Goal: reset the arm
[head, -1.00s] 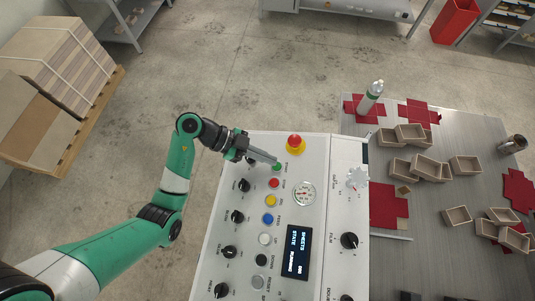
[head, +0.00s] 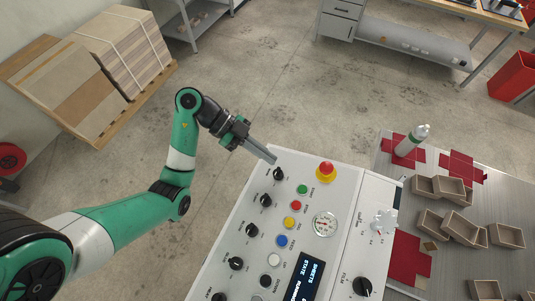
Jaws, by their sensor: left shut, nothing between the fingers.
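My left arm comes in from the left in green and black. Its gripper (head: 268,156) is shut and empty. It hangs over the far left corner of the white control panel (head: 225,249), near the topmost black knob (head: 279,174). The green button (head: 302,189) is to the right of the fingertips and apart from them. A red mushroom button on a yellow base (head: 326,171) stands farther right. My right gripper is not in view.
The panel also has a red button (head: 296,205), a gauge (head: 325,224) and a lit display (head: 306,279). Right of it, a grey table holds a bottle (head: 412,141), red sheets (head: 408,259) and several open boxes (head: 461,228). Bare floor lies behind the panel.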

